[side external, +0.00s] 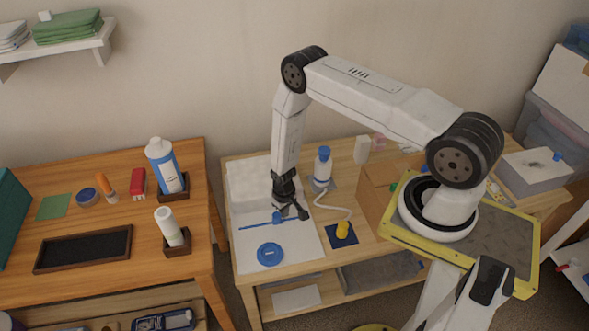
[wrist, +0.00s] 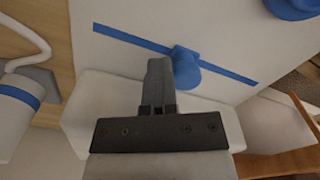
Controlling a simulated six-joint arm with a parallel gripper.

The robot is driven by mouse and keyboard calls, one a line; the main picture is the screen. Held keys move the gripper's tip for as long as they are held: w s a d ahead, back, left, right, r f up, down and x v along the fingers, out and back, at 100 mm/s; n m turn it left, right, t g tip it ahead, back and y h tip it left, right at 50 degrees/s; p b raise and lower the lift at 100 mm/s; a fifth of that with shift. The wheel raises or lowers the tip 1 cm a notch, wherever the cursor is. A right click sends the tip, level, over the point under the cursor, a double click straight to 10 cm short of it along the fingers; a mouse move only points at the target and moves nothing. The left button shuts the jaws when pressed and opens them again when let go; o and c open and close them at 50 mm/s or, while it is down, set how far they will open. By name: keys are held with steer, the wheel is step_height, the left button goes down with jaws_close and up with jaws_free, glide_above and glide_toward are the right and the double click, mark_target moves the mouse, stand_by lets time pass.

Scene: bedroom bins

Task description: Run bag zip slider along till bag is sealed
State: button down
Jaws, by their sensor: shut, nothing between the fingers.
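A flat white bag (side external: 296,245) lies on the middle table, with a thin blue zip strip (side external: 255,225) across it. The blue zip slider (side external: 278,219) sits on the strip near its middle. In the wrist view the slider (wrist: 185,68) is a round-ended blue piece on the strip (wrist: 130,38). My gripper (side external: 291,213) is shut and empty, low over the bag, just right of the slider in the side view. In the wrist view its fingertips (wrist: 160,66) are close against the slider's left side and partly cover the strip; I cannot tell whether they touch.
A blue round lid (side external: 270,254) lies at the front of the bag. A white block (side external: 250,182) lies behind. A blue-capped bottle (side external: 322,167), a white cord (side external: 333,206) and a yellow piece on a dark pad (side external: 342,231) are to the right. A gap separates the left table.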

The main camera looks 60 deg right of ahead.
steer(key=shift+w+a, duration=3.55)
stand_by(1.2)
steer(key=shift+s+d, duration=0.15)
steer(key=shift+d, duration=0.05)
steer(key=shift+s+d, duration=0.35)
steer(key=shift+s, duration=0.05)
steer(key=shift+r, duration=0.15)
step_height(320, 180, up, 7)
stand_by(1.3)
